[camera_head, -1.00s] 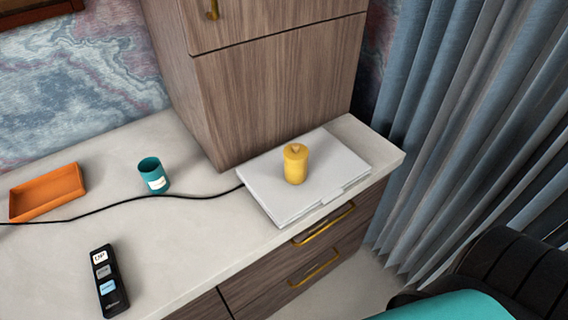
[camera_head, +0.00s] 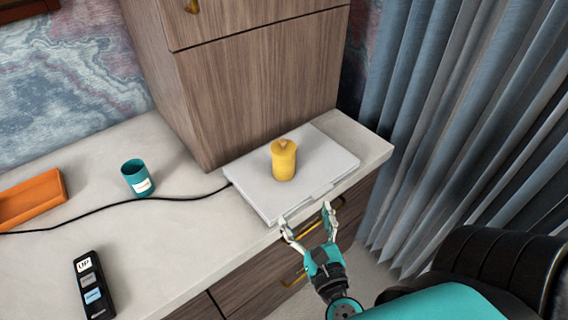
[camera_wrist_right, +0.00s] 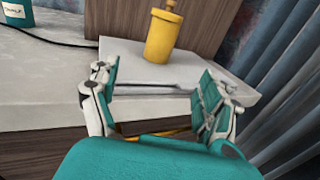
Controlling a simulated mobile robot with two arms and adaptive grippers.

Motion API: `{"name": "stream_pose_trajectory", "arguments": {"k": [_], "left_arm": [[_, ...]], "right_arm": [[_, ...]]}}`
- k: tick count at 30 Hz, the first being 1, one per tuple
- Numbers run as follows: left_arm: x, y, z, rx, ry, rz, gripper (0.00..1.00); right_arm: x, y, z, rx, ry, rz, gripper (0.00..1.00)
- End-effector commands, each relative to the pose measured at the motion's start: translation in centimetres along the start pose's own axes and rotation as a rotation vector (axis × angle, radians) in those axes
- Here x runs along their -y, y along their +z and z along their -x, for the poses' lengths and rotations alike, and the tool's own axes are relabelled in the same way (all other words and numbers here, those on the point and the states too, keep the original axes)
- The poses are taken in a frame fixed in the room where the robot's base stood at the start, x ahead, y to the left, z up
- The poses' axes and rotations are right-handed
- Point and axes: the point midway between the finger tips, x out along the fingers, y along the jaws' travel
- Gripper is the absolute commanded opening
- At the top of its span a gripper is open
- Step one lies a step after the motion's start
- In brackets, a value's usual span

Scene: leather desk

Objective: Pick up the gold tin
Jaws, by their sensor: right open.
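The gold tin (camera_head: 284,160) is a yellow-gold cylinder with a small knob on top. It stands upright on a closed white laptop-like slab (camera_head: 245,188). My right gripper (camera_head: 307,216) is open and empty at the front edge of the slab, in front of the tin and apart from it. In the right wrist view, the tin (camera_wrist_right: 162,36) stands beyond the gap between the open fingers (camera_wrist_right: 155,88). My left gripper is not in view.
A teal cup (camera_head: 138,178) stands left of the slab. A black cable (camera_head: 110,206) runs from the slab leftward. An orange tray (camera_head: 32,198) and a black remote (camera_head: 94,285) lie further left. A wooden cabinet (camera_head: 255,90) rises behind the tin; curtains (camera_head: 450,110) hang at right.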

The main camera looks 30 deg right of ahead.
Motion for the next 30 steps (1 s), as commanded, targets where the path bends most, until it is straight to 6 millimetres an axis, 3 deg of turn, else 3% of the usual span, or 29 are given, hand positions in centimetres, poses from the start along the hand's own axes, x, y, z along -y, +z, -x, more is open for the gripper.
{"name": "stream_pose_trajectory", "arguments": {"k": [5, 15, 25, 30], "left_arm": [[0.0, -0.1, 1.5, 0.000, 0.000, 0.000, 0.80], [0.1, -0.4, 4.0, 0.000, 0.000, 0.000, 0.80], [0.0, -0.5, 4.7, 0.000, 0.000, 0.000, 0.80], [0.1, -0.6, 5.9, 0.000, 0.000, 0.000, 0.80]], "right_arm": [[0.0, 1.0, -2.7, 0.014, -0.002, 0.011, 0.80], [0.0, 0.9, -9.9, 0.010, -0.002, 0.008, 0.80], [0.0, 0.8, -12.8, 0.009, -0.001, 0.008, 0.80], [0.1, 1.5, -15.3, 0.009, -0.001, 0.007, 0.80]]}}
